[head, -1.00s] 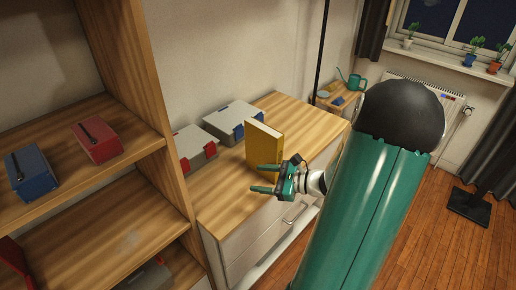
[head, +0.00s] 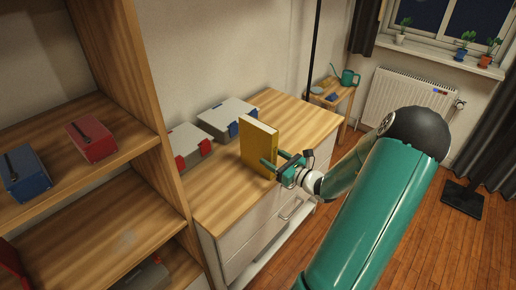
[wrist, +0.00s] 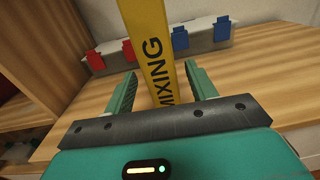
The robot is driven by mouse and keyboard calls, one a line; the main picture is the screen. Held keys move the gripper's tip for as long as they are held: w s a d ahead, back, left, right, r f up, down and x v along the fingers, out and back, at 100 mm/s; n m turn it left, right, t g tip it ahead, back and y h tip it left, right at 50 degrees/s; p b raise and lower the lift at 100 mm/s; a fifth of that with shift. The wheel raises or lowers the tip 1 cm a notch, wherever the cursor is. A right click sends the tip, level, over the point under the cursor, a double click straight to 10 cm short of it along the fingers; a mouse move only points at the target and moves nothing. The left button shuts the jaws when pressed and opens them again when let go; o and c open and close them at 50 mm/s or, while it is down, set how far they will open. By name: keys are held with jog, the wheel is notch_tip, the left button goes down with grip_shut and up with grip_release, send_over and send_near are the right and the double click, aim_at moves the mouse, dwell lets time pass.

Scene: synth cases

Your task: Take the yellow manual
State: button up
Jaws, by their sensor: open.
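The yellow manual (head: 257,150) stands upright on the wooden top of the white drawer unit in the head view. In the wrist view its yellow spine (wrist: 158,50), with the dark letters "MIXING", rises between my fingers. My gripper (head: 271,166) is at the manual's near edge in the head view. In the wrist view my gripper (wrist: 160,92) is open, with one finger on each side of the spine.
Two grey cases stand behind the manual, one with red latches (head: 187,145) and one with blue latches (head: 227,118). A wooden shelf (head: 160,110) at the left holds a blue box (head: 25,172) and a red box (head: 91,139). The cabinet top (head: 305,118) is clear to the right.

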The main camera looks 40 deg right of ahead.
aim_at(263, 151)
jog(key=w, duration=0.5)
jog(key=shift+r, duration=0.1)
grip_shut()
